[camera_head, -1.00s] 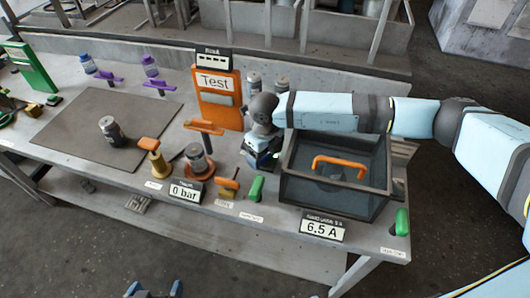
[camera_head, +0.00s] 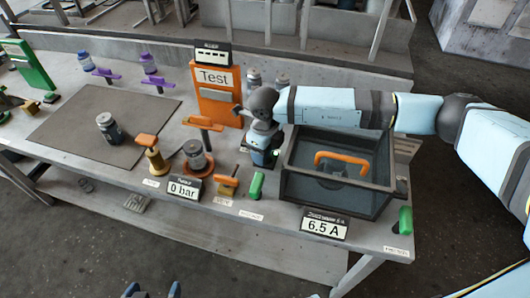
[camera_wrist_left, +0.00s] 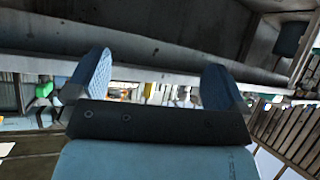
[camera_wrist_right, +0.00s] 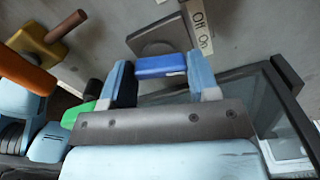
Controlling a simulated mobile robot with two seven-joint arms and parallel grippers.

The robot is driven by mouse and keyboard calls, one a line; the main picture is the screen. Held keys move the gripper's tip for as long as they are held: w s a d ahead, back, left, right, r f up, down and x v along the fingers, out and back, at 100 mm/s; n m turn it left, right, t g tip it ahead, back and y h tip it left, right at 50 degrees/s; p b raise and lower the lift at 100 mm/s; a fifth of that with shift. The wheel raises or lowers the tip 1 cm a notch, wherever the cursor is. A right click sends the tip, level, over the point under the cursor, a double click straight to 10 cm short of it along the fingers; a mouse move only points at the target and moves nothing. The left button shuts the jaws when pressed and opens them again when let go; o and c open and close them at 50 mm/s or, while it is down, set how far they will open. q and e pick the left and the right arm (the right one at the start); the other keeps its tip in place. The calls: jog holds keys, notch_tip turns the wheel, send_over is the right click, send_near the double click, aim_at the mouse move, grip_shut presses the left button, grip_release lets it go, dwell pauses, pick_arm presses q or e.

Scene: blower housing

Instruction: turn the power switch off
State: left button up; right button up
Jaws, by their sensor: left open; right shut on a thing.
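The power switch shows in the right wrist view as a grey mount (camera_wrist_right: 160,36) with a blue handle (camera_wrist_right: 162,66). A white label (camera_wrist_right: 202,28) reading Off and On lies beside it. My right gripper (camera_wrist_right: 160,72) is shut on the blue handle, its fingers on either side. I cannot tell which setting the handle is at. In the head view my right gripper (camera_head: 262,158) is low over the bench, left of the black bin, and hides the switch. My left gripper (camera_head: 152,291) is open and empty at the bottom edge, away from the bench.
The black bin (camera_head: 300,188) with an orange handle (camera_head: 342,160) stands close right of my right gripper. A green handle (camera_head: 257,185), an orange valve handle (camera_head: 228,182) and a 6.5 A display (camera_head: 325,227) are nearby. The orange Test panel (camera_head: 218,104) stands behind.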

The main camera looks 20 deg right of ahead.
jog(key=n+b, duration=0.1)
jog(key=n, duration=0.1)
jog(key=shift+f+n+b, duration=0.1)
jog(key=shift+n+b, duration=0.3)
jog(key=n+b, duration=0.2)
jog(key=n, duration=0.2)
jog(key=shift+b, duration=0.35)
pick_arm(q)
jog(key=shift+w+d+f+t+h+b, duration=0.2)
jog(key=shift+d+f+t+h+b, duration=0.15)
jog(key=shift+f+b, duration=0.3)
pick_arm(e)
jog(key=shift+n, duration=0.9)
pick_arm(q)
jog(key=shift+d, duration=0.1)
pick_arm(e)
jog(key=shift+r+n, duration=0.2)
jog(key=shift+n, duration=0.1)
pick_arm(q)
jog(key=shift+f, duration=0.1)
pick_arm(e)
jog(key=o, duration=0.9)
